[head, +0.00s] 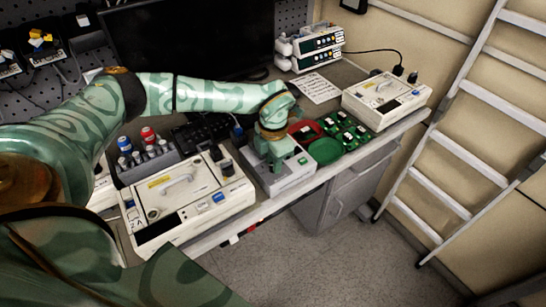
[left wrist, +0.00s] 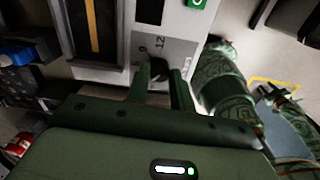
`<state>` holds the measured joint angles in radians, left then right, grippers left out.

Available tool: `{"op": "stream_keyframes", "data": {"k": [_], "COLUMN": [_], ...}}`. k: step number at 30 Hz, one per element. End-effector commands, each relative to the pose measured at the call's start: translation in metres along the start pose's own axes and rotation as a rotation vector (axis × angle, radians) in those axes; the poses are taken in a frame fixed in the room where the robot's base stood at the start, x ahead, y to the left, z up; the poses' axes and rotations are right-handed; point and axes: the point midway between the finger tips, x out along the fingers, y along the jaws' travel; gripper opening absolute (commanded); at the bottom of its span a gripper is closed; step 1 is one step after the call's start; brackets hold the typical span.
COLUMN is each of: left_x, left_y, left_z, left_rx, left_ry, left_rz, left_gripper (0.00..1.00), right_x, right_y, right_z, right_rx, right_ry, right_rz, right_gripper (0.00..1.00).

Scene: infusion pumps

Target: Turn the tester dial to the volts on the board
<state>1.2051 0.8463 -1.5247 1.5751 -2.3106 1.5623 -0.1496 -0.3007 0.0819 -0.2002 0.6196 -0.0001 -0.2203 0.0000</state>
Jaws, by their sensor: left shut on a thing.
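The tester (head: 290,181) is a pale box at the front edge of the bench, just below my left gripper (head: 278,160). In the left wrist view its face (left wrist: 170,22) carries a dark dial (left wrist: 158,68) with printed numbers around it; 12 and 9 can be read, others are partly hidden. My left gripper (left wrist: 160,88) is shut on the dial, with its fingers on either side of the knob. Which number the dial points to cannot be told. A green piece with a white mark (left wrist: 196,3) shows at the top edge. My right gripper is not in view.
Left of the tester stands a pump case (head: 180,195). To the right are a red dish (head: 304,131), a green dish (head: 325,151) and several green circuit boards (head: 345,128). Another pump (head: 387,98) sits at the right end. A ladder (head: 470,130) leans beyond.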

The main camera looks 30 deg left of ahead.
Motion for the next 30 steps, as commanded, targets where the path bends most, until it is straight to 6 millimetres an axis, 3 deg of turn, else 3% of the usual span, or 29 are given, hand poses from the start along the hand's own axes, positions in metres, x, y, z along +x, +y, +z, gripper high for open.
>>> {"op": "stream_keyframes", "data": {"k": [26, 27, 28, 30], "left_x": [-0.006, -0.005, -0.004, -0.003], "left_y": [0.002, 0.002, 0.002, 0.002], "left_z": [0.003, 0.003, 0.003, 0.003], "left_rx": [0.87, 0.889, 0.886, 0.884], "left_ry": [-0.008, -0.008, -0.008, -0.006], "left_rz": [0.009, 0.009, 0.008, 0.007], "left_gripper": [0.03, 0.29, 0.37, 0.38], "right_x": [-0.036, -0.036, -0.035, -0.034], "right_y": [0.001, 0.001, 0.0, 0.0], "right_z": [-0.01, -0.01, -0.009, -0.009], "right_rx": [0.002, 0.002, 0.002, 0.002], "right_ry": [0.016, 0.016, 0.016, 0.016], "right_rz": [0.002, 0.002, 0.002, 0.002], "right_gripper": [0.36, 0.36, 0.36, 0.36]}}
